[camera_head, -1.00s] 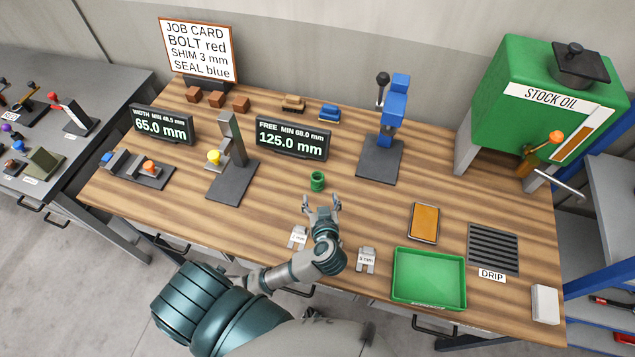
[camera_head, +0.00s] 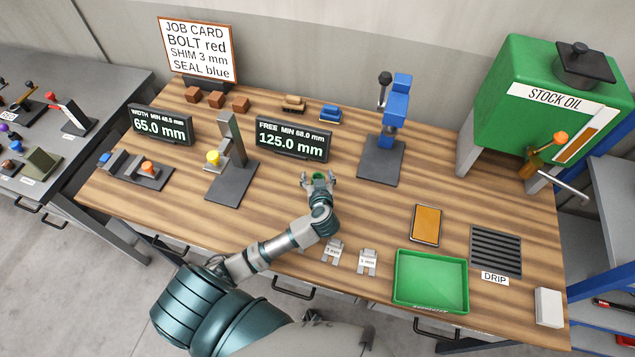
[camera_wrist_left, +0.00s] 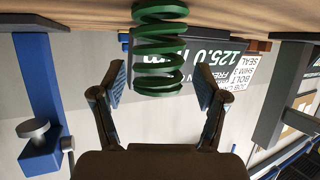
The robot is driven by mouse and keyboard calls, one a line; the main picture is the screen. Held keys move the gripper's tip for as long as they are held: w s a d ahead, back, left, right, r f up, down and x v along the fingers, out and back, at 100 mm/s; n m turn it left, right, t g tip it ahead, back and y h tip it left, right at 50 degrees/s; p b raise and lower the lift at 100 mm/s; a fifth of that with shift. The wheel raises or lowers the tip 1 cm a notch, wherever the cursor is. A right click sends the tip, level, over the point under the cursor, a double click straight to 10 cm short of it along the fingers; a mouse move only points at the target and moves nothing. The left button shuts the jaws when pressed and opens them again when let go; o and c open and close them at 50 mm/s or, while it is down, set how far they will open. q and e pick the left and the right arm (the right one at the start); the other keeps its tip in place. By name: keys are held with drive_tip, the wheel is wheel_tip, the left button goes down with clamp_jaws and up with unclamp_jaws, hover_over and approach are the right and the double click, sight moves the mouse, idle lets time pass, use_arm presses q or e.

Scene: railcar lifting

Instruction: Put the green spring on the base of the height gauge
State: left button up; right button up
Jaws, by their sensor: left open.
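The green spring (camera_head: 319,177) stands on the wooden table in front of the "FREE" display. In the left wrist view the green spring (camera_wrist_left: 160,50) shows between the fingers, with a gap on each side. My left gripper (camera_head: 319,180) is open around it; its fingers also show in the left wrist view (camera_wrist_left: 160,88). The base is bare. My right gripper is not in view.
The "FREE" display (camera_head: 292,139) reads 125.0 mm behind the spring. A blue press (camera_head: 392,125) stands to the right. Two labelled shims (camera_head: 368,261), a green tray (camera_head: 430,281) and an orange pad (camera_head: 426,225) lie nearer the front right. The table between spring and gauge is clear.

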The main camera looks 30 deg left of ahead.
use_arm(q)
drive_tip(key=c, duration=0.3)
drive_tip(key=shift+d+r, duration=0.1)
drive_tip(key=shift+d, duration=0.2)
clamp_jaws()
drive_tip(key=shift+r, duration=0.1)
